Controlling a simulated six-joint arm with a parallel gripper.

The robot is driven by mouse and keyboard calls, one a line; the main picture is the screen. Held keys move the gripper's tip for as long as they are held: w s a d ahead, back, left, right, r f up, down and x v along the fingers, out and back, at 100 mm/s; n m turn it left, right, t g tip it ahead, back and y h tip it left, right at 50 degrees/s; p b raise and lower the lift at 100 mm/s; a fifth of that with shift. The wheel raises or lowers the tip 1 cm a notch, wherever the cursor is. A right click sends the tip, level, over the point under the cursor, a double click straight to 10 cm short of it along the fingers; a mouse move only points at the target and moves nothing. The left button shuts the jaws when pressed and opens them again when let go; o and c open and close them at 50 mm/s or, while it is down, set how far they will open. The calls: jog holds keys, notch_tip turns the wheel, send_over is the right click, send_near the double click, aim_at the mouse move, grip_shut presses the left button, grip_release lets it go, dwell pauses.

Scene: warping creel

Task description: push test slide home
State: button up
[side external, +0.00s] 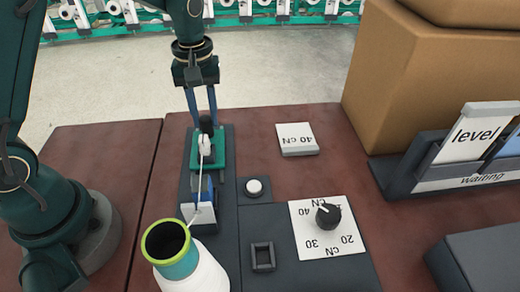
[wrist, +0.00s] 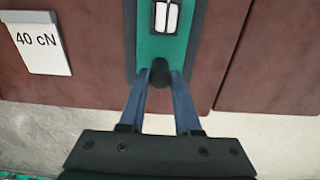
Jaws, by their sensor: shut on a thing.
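The test slide is a green carriage (side external: 214,158) on a dark grey rail (side external: 226,188), at the rail's far end in the side external view. A white piece stands on it, and a pale thread runs from there down towards the cone. The carriage also shows in the wrist view (wrist: 149,49). A black knob (side external: 206,125) is at the carriage's far edge, and it also shows in the wrist view (wrist: 160,66). My gripper (side external: 204,117) is shut on this knob, with one blue finger on each side; its fingers also show in the wrist view (wrist: 161,78).
A yarn cone (side external: 205,272) with a lime-rimmed top stands at the near end. Right of the rail are a white button (side external: 254,187), a dial knob (side external: 328,216) and a "40 cN" card (side external: 297,139). A cardboard box (side external: 430,80) and card holder (side external: 400,180) stand further right.

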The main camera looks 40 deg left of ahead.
aim_at(204, 124)
jog(key=shift+s+d, duration=1.1)
jog(key=shift+d, duration=0.05)
jog(key=o, duration=0.9)
jog(key=shift+r, duration=3.5)
jog(key=shift+r, duration=0.15)
